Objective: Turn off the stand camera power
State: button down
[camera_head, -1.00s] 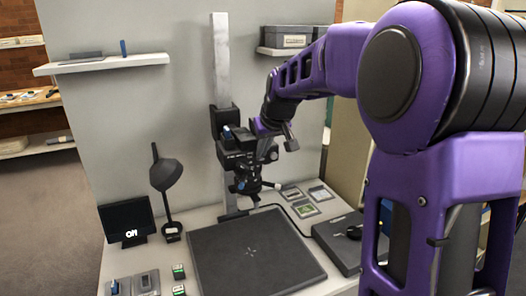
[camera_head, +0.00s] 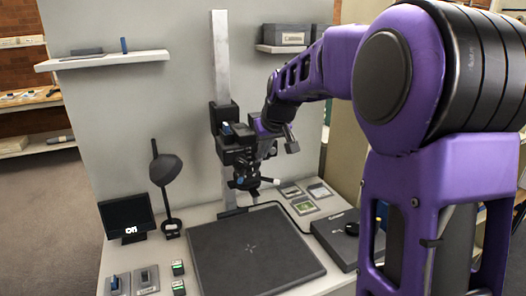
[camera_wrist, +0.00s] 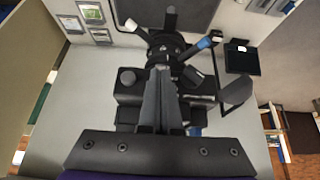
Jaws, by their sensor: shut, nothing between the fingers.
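The stand camera (camera_head: 233,150) is a dark body with knobs, mounted on a pale upright metal column (camera_head: 222,60). A small blue part shows on its carriage. My gripper (camera_head: 262,152) is at the camera's right side in the head view, partly hidden by my wrist. In the wrist view my gripper (camera_wrist: 160,78) is shut and empty, its fingers in front of the stand camera (camera_wrist: 130,92). I cannot tell whether the fingertips touch the camera. The power switch itself is not clearly identifiable.
A dark baseboard (camera_head: 255,255) lies below the camera. A small monitor (camera_head: 127,217) with short white text and a black lamp (camera_head: 165,172) stand to its left. Two switch plates (camera_head: 146,280) are at front left. Framed cards (camera_head: 304,206) and a grey box (camera_head: 345,240) lie right.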

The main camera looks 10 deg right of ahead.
jog(key=shift+r+p, duration=0.45)
jog(key=shift+r, duration=0.35)
jog(key=shift+s, duration=0.1)
